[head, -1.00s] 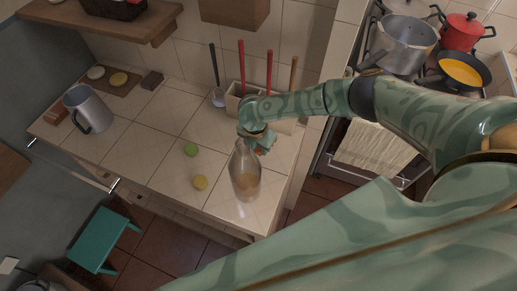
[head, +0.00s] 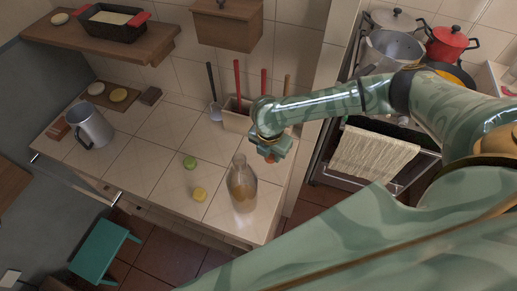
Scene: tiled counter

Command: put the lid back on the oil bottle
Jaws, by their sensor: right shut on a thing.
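The oil bottle (head: 243,188) stands upright on the tiled counter. It is clear glass with amber oil low inside, and its narrow neck looks open. My right gripper (head: 271,155) is above and to the right of the bottle's neck in the picture, apart from it. It is shut on a small orange-red piece, which looks like the lid (head: 270,159); the fingers hide most of it. My left gripper is not in view.
A utensil box (head: 236,119) stands behind, and a metal jug (head: 91,127) stands far left. The counter's front right edge is close to the bottle.

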